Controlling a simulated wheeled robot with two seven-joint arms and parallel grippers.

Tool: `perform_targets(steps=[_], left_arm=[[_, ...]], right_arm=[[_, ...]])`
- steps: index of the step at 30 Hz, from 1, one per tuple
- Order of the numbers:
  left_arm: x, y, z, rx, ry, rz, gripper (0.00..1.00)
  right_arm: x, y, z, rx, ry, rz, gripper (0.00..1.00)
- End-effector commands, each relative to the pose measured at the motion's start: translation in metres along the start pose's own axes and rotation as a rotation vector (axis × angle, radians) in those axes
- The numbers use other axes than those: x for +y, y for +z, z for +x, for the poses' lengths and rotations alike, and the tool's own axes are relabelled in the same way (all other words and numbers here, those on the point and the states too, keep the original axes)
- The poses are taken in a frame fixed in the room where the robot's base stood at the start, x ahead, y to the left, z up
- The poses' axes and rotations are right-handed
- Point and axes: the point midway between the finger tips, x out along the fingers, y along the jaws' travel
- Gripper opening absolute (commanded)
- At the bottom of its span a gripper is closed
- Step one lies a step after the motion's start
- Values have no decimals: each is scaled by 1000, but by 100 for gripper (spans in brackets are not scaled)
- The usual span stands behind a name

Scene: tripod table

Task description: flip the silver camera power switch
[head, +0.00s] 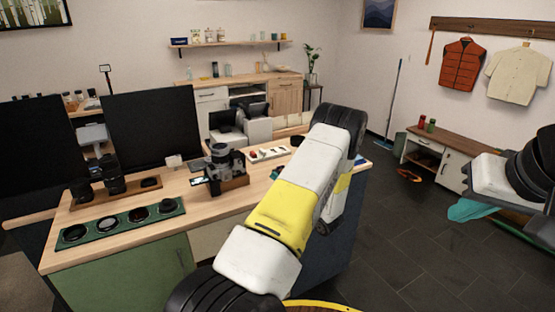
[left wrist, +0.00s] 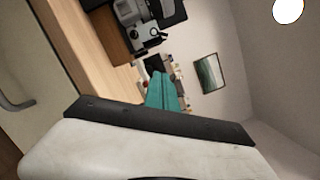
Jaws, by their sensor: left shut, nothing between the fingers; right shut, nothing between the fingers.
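The silver camera (head: 222,158) has a black lens and stands on a small wooden block on the workbench, left of my left arm. A silver-and-black camera body (left wrist: 138,18) also shows at the top of the left wrist view, tilted by the view. Its power switch is too small to make out. My left gripper (head: 275,172) is mostly hidden behind my arm in the head view; only a bit of teal shows. In the left wrist view its teal fingers (left wrist: 163,92) are together and empty, apart from the camera. My right gripper (head: 473,210) is shut and empty over the floor at right.
A green tray (head: 101,223) with several round lens parts lies at the bench's front left. Black lenses (head: 112,178) stand behind it. A white tray (head: 255,158) with small items lies right of the camera. Bare bench (head: 195,208) shows before the camera.

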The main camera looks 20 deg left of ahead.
Motion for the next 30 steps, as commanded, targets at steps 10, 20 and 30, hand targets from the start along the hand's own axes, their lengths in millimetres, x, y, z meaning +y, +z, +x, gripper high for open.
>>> perform_targets(steps=[10, 20, 30], left_arm=[[0, 1, 4, -2, 2, -1, 0], [1, 2, 60, -6, 4, -2, 0], [0, 23, 106, -3, 4, 0, 0]], right_arm=[[0, 0, 0, 0, 0, 0, 0], [0, 0, 0, 0, 0, 0, 0], [0, 0, 0, 0, 0, 0, 0]])
